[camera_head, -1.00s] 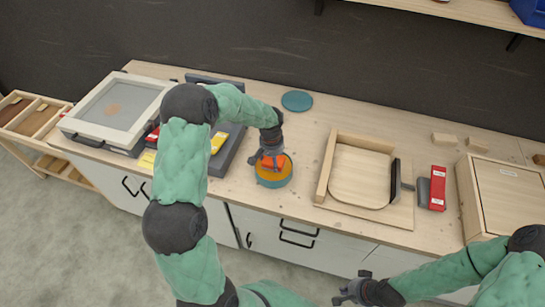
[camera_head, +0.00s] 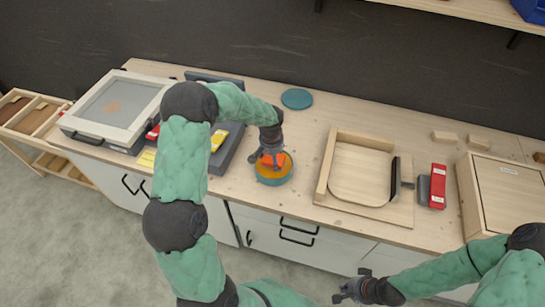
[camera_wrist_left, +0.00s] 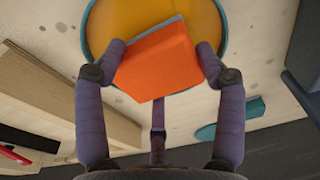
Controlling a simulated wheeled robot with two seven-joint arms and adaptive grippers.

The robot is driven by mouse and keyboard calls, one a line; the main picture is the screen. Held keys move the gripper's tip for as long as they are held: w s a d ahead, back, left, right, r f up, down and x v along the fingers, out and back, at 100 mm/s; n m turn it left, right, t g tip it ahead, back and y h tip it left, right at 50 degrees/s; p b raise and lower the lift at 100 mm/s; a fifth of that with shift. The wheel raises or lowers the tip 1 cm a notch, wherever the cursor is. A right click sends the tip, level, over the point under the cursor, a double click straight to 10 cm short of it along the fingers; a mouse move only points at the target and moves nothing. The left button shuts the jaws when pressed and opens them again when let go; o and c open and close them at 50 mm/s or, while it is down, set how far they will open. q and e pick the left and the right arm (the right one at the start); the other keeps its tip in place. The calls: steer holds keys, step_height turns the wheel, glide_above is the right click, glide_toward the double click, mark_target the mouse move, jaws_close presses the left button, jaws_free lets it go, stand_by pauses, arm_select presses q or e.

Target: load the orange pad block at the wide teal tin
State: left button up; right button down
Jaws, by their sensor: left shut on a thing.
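The wide teal tin (camera_head: 274,179) stands on the bench below my left arm. Its inside is yellow-orange, also seen in the left wrist view (camera_wrist_left: 204,16). My left gripper (camera_head: 268,157) is over the tin, shut on the orange pad block (camera_wrist_left: 158,62). In the head view the orange block (camera_head: 272,160) shows just under the fingers, over the tin's yellow inside. I cannot tell whether the block touches that surface. My right gripper (camera_head: 352,289) hangs at the bottom, in front of the bench and away from the tin. Its finger opening is too small to tell.
A teal lid-like disc (camera_head: 297,99) lies behind the tin. A wooden frame with a rounded board (camera_head: 360,175) and a red block (camera_head: 438,186) are to the right. A grey-topped framed box (camera_head: 117,105) and dark tray (camera_head: 228,150) are left. Bench is clear right of the tin.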

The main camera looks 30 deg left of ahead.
arm_select(q)
steer(key=shift+f+b, duration=0.45)
steer(key=shift+b, duration=0.05)
stand_by(1.7)
steer(key=shift+r+p, duration=2.1)
steer(key=shift+r, duration=1.45)
